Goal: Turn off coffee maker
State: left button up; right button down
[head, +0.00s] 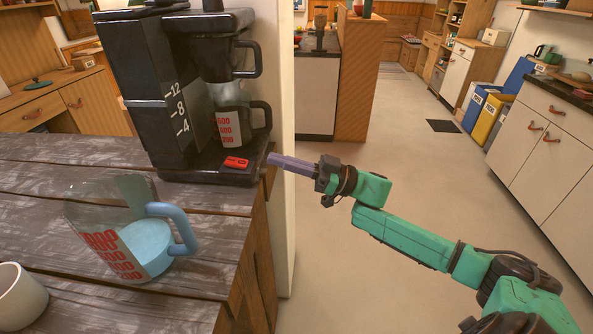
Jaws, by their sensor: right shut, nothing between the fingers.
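The black coffee maker (138,82) stands at the back of the wooden counter. A glass carafe (230,117) with red markings and a black handle sits on its base, under the filter holder (222,66). A red switch (236,162) shows on the front of the base. My right gripper (270,159) comes in from the right with its purple fingers shut and empty. Its tips are just right of the base's front corner, a short way right of the red switch. I cannot tell whether they touch the base. My left gripper is not in view.
A clear measuring jug (112,215) with a blue handle stands on the counter (200,262) in front of the coffee maker. A pale cup (18,298) is at the lower left. The counter's right edge lies below my gripper, with open floor (400,165) beyond.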

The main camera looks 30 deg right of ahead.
jog(key=d+f, duration=0.1)
jog(key=s+d+f, duration=0.1)
jog(key=shift+s+d+b, duration=0.3)
